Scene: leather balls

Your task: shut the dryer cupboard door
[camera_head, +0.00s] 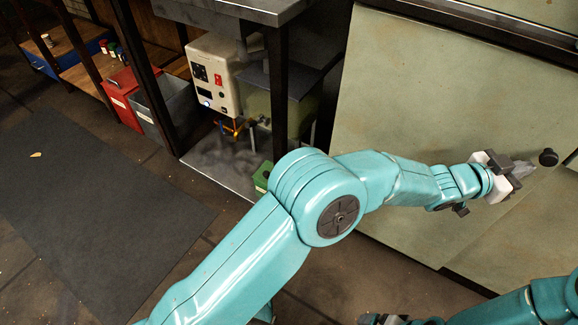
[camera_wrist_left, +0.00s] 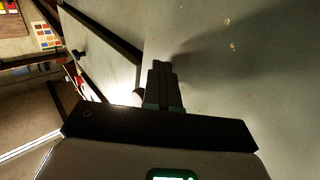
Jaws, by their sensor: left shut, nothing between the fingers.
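A large pale green panel (camera_head: 430,100), which looks like the dryer cupboard door, fills the right of the head view. A round black knob (camera_head: 548,157) sits near its right side. My left gripper (camera_head: 522,170) is shut and empty, just left of the knob and close to the panel. In the left wrist view its closed fingers (camera_wrist_left: 162,78) point along the pale panel surface (camera_wrist_left: 240,60); contact cannot be told. How far the door stands open cannot be told. Part of my right arm shows at the bottom right; its gripper (camera_head: 385,320) is mostly cut off by the lower edge.
A steel-topped bench (camera_head: 235,10) with a white control box (camera_head: 213,75) stands left of the panel. A red bin (camera_head: 122,95) and a grey bin (camera_head: 165,105) are beside it. A dark mat (camera_head: 80,190) lies on the open floor at left.

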